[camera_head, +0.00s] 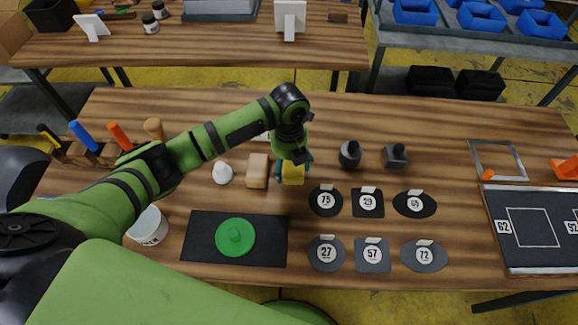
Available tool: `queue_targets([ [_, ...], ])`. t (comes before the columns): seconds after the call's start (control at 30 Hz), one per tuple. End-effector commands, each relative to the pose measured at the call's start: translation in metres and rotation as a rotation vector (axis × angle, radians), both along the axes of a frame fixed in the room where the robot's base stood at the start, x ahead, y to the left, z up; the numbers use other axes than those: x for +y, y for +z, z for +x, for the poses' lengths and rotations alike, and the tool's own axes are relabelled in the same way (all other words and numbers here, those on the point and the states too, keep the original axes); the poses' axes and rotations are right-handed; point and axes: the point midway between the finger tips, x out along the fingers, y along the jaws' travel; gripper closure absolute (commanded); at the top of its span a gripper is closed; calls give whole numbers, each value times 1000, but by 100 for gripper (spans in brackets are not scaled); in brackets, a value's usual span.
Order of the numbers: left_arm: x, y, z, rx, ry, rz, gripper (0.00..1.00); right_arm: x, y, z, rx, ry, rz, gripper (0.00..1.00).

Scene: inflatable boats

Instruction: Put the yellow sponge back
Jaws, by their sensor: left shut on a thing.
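The yellow sponge (292,174) is at the middle of the wooden table, just right of a tan block (257,171). My left gripper (293,165) comes down over the sponge from above and is shut on it. The gripper's wrist hides part of the sponge. I cannot tell whether the sponge touches the table. My right gripper is not in view.
A white cone-like piece (222,173) stands left of the tan block. A black mat with a green disc (235,237) lies in front. Numbered dark patches (325,201) lie to the right. Two dark tools (350,154) stand behind them. A white tub (148,226) is at left.

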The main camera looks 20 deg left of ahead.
Motion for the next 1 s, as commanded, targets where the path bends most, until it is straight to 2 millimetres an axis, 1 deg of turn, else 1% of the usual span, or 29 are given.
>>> queue_targets([
  [0.03, 0, -7, -2, 5, 1, 1, 51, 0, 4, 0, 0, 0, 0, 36],
  [0.1, 0, -16, -1, 3, 1, 1, 51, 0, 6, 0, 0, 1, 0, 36],
  [0.17, 0, -20, -1, 1, 0, 0, 51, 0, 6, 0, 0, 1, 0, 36],
  [0.57, 0, -27, -1, 0, 0, 1, 51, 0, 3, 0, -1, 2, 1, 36],
  [0.6, 0, -25, -1, 0, 0, 1, 8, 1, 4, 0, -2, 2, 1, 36],
  [0.63, 0, -25, -1, 0, 0, 1, 1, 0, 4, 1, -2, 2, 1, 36],
  [1.0, 0, -24, -1, 0, 0, 0, 1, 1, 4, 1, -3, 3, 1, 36],
])
